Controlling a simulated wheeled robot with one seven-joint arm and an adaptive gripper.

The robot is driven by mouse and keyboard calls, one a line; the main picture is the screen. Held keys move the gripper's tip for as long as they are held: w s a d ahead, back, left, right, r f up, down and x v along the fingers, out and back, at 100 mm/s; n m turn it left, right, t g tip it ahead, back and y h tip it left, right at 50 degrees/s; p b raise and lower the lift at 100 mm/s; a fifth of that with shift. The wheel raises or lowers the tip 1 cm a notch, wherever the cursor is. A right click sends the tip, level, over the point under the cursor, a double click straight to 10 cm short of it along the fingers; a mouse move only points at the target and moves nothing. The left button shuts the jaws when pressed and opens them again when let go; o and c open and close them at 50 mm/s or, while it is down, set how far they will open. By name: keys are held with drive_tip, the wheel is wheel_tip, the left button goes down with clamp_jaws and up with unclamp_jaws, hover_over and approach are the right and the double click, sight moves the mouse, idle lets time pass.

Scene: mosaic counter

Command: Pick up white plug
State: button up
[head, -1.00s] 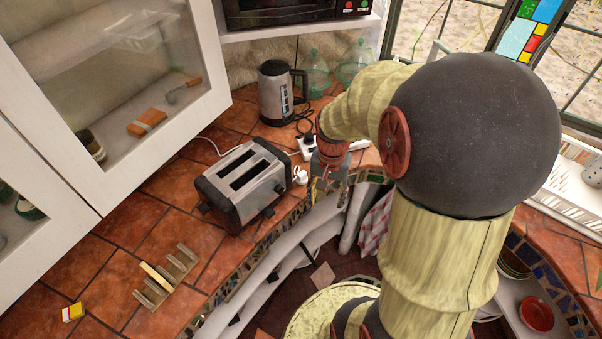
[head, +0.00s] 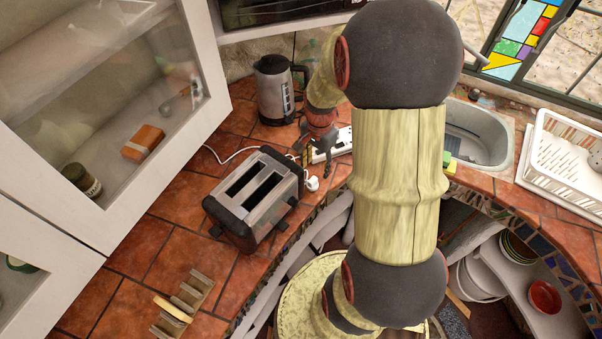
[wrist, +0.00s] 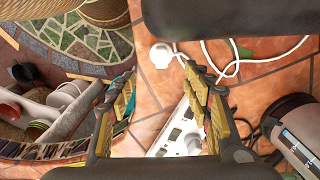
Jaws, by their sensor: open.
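The white plug (head: 313,183) lies on the tiled counter at the right end of the toaster, with its white cord attached. In the wrist view the plug (wrist: 161,55) shows just beyond the fingertips, roughly in line with the gap between them. My gripper (head: 316,165) is open and empty, above the counter beside the plug and close to the power strip. In the wrist view both fingers of my gripper (wrist: 158,78) are spread apart. I cannot tell how high the fingertips are above the counter.
A white power strip (head: 341,144) lies beneath my gripper and shows between the fingers in the wrist view (wrist: 173,137). The silver toaster (head: 262,201) stands to the left, and a kettle (head: 273,92) stands behind. The counter's front edge is close by.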

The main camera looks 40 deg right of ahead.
sight(314, 178)
drive_tip(key=shift+w+f, duration=0.2)
drive_tip(key=shift+w, duration=0.15)
drive_tip(key=shift+f, duration=0.35)
drive_tip(key=f, duration=0.3)
drive_tip(key=f+b, duration=0.1)
drive_tip(key=f, duration=0.2)
drive_tip(key=shift+s+a+f, duration=0.2)
drive_tip(key=shift+f, duration=0.1)
drive_tip(key=shift+c, duration=1.3)
drive_tip(key=c, duration=0.7)
drive_tip(key=shift+c, duration=0.9)
